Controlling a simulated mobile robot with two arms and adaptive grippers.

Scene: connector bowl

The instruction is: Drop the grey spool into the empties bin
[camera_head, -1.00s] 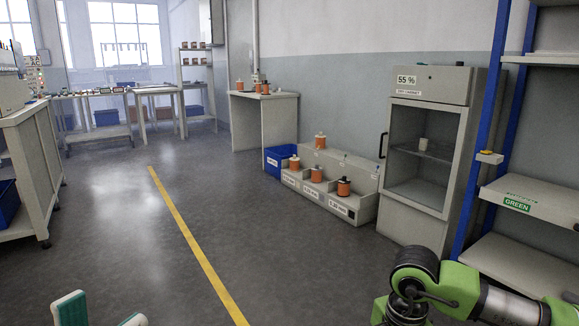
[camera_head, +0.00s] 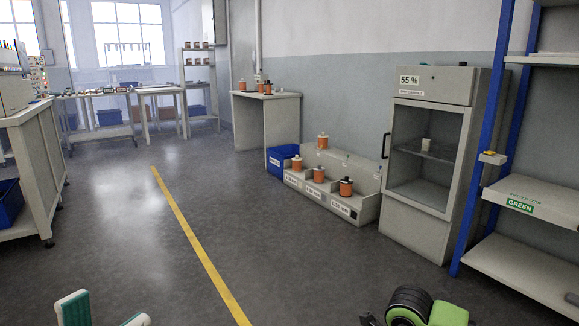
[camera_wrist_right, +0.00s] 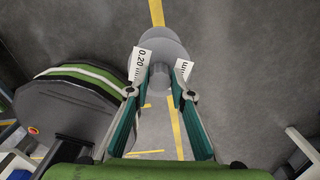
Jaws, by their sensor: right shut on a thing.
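The grey spool (camera_wrist_right: 165,42) shows in the right wrist view, with white labels reading "0.20 mm". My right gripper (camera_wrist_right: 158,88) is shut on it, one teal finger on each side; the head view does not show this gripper. A blue bin (camera_head: 281,163) with a small white label stands on the floor in the head view, at the left end of the spool rack. The label is too small to read, and the bin's inside is hidden. My left gripper (camera_head: 104,310) is open and empty at the bottom left, partly cut off.
A stepped rack (camera_head: 332,190) holds several orange spools right of the bin. A bench (camera_head: 265,97) stands behind the bin, and a dry cabinet (camera_head: 428,150) and a blue-post shelf (camera_head: 525,200) stand at right. The floor around the yellow line (camera_head: 196,240) is clear.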

